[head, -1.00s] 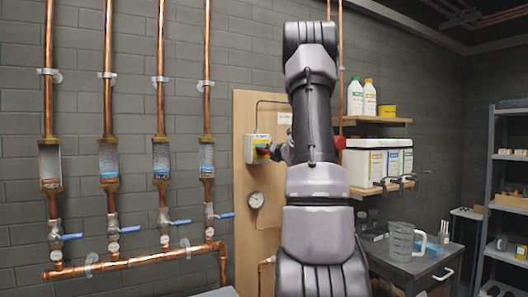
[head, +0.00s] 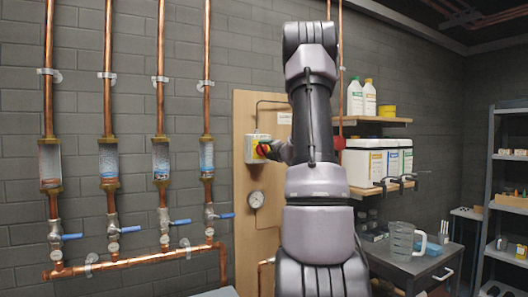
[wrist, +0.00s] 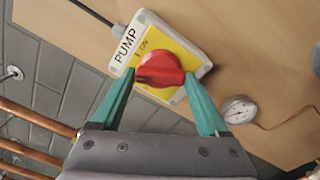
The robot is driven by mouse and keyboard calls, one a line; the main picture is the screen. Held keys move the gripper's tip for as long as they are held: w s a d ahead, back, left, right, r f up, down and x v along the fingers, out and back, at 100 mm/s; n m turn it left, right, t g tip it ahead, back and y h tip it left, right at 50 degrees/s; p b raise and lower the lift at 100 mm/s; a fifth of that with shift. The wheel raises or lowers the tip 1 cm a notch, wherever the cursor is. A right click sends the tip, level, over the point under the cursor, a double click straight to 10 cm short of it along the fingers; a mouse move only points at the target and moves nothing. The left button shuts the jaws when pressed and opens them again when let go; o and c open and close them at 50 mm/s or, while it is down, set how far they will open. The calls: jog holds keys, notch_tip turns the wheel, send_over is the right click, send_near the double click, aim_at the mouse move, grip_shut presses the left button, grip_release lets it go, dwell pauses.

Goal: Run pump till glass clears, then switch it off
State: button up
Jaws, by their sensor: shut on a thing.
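The pump switch box (head: 251,149) is mounted on the wooden board. In the wrist view its white plate (wrist: 122,47) reads PUMP, and ON shows on the yellow face (wrist: 186,57). My gripper (wrist: 160,76) has its teal fingertips on either side of the red knob (wrist: 159,69) and is shut on it. The knob's exact setting is hard to tell. In the head view the red knob (head: 264,149) shows beside my gripper. Several sight glasses sit in the copper pipes: the far left one (head: 50,164) looks grey with reddish specks, the second (head: 109,163) pale grey, and the two right ones (head: 161,158) (head: 207,157) bluish and speckled.
Blue-handled valves (head: 180,222) are under the glasses. Shelves with bottles (head: 369,98) and canisters (head: 362,165) stand right of my arm. A jug (head: 401,240) is on the bench.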

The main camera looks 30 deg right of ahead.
jog(key=m, duration=0.5)
jog(key=o, duration=1.6)
jog(key=shift+c, duration=0.2)
jog(key=s, duration=0.8)
jog(key=shift+a, duration=0.25)
